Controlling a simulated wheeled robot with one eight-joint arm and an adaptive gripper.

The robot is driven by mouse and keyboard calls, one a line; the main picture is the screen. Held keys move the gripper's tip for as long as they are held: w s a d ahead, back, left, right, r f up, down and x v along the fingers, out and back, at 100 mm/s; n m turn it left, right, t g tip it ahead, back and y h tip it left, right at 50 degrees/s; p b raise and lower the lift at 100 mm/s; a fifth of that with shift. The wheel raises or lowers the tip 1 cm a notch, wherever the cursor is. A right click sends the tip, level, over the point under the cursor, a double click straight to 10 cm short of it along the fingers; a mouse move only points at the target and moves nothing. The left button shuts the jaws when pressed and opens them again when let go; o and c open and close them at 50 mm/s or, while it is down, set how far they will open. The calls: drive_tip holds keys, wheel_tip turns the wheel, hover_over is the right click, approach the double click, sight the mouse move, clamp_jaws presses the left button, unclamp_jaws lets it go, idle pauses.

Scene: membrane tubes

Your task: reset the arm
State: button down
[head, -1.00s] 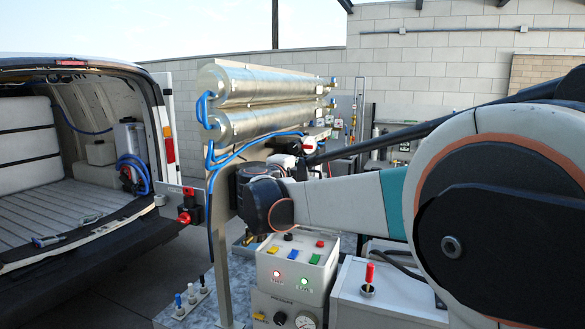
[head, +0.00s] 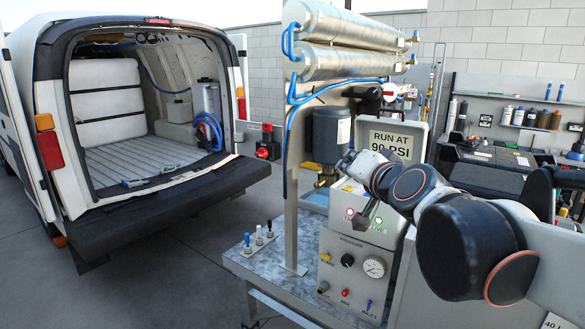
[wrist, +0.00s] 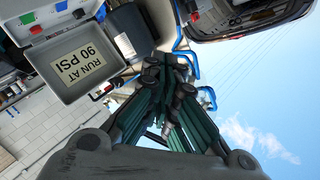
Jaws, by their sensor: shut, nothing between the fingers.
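My gripper (wrist: 168,64) shows in the wrist view as dark green linked fingers with dark joints. It is shut and holds nothing. In the head view my arm is folded at the right, with its wrist part in front of the control box (head: 341,270). The fingers are hard to make out there, and I cannot tell whether they touch the box. The box has two lit lamps and a gauge (head: 374,267). Its open lid (head: 409,126) reads "RUN AT 90 PSI"; the lid also shows upside down in the wrist view (wrist: 55,50).
Two metal membrane tubes (head: 350,66) with blue hoses are mounted on an upright panel behind the box. A white van (head: 50,205) stands open at the left. Small toggles (head: 258,239) stand on the bench's left end. Bare paving (head: 180,275) lies between van and bench.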

drive_tip(key=s+d+f+n+g+h+b, duration=0.1)
drive_tip(key=s+d+f+g+b, duration=0.3)
drive_tip(key=s+f, duration=0.8)
drive_tip(key=s+d+f+n+g+h+b, duration=0.2)
drive_tip(key=s+f, duration=1.1)
drive_tip(key=f, duration=0.8)
drive_tip(key=d+n+g+b, duration=0.1)
drive_tip(key=d+n+g, duration=0.1)
drive_tip(key=g, duration=0.1)
drive_tip(key=shift+n+b, duration=0.3)
drive_tip(key=shift+b, duration=0.1)
drive_tip(key=shift+a, duration=0.1)
